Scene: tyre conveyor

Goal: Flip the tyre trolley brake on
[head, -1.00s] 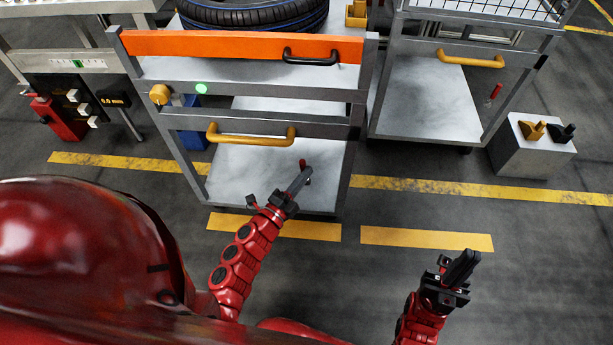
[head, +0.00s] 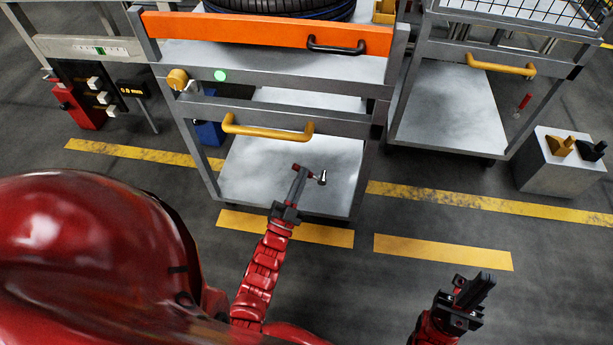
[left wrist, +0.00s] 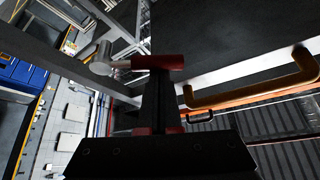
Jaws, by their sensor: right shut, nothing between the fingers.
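The near trolley (head: 285,195) stands ahead, with a tyre (head: 285,8) on top. Its brake lever shows near the lower shelf as a red handle (head: 290,172) lying sideways, with a silver pivot (head: 322,178) to its right. In the left wrist view the red handle (left wrist: 170,62) crosses at my fingertips, with the silver pivot (left wrist: 102,58) to its left. My left gripper (head: 301,171) has its fingers together, at the handle and seemingly touching it; the exact contact is hidden. My right gripper (head: 486,280) is shut and empty over the floor at lower right.
A yellow handle (head: 268,130) and an orange bar (head: 265,32) with a black handle are above my left gripper. A second trolley (head: 450,105) with its own red lever (head: 524,101) stands right. A grey box (head: 550,165) is farther right. Floor in front is clear.

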